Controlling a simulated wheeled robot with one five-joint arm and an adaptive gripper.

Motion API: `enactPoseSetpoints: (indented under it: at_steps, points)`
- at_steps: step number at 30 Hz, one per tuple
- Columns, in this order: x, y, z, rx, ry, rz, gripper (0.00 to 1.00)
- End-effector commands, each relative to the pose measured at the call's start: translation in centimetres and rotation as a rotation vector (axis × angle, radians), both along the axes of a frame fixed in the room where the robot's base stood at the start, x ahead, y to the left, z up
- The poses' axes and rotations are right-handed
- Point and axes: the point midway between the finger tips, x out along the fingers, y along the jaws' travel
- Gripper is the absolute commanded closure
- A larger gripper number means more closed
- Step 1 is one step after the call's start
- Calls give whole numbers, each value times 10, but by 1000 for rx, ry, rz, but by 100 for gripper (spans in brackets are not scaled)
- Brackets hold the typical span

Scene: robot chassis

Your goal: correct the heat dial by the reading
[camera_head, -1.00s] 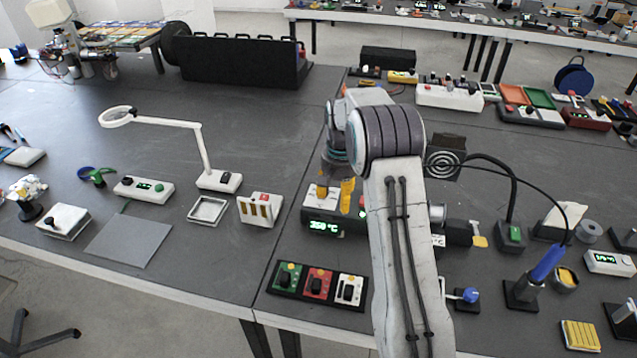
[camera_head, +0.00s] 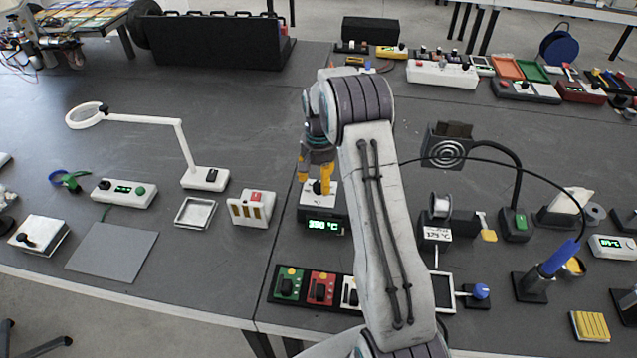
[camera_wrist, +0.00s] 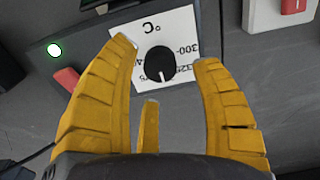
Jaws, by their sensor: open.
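The heat station (camera_head: 315,213) stands in the middle of the table. Its green display (camera_head: 324,225) reads 350 °C. In the wrist view its black dial knob (camera_wrist: 160,63) sits on a white scale plate (camera_wrist: 177,32) marked °C, with 300 and 325 legible, inverted. The knob's white pointer line faces the bottom of the picture; other scale marks are hidden by my fingers. My gripper (camera_wrist: 166,54) has yellow fingers, open on either side of the knob, with a gap to each. In the head view my gripper (camera_head: 316,178) is over the station's top.
In the wrist view a green lamp (camera_wrist: 54,50) and a red switch (camera_wrist: 66,80) lie left of the dial. A block with brass slots (camera_head: 251,209) stands left of the station. A switch panel (camera_head: 320,289) lies in front. A wire spool stand (camera_head: 436,230) is to the right.

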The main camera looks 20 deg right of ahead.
Motion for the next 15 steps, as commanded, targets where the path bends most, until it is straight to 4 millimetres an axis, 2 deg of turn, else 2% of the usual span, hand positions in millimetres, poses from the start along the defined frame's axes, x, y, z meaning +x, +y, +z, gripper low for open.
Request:
enactPoseSetpoints:
  at_steps: [6,15]
  points:
    - [0,0,-19,1,1,0,41]
    - [0,0,-27,-1,-1,0,41]
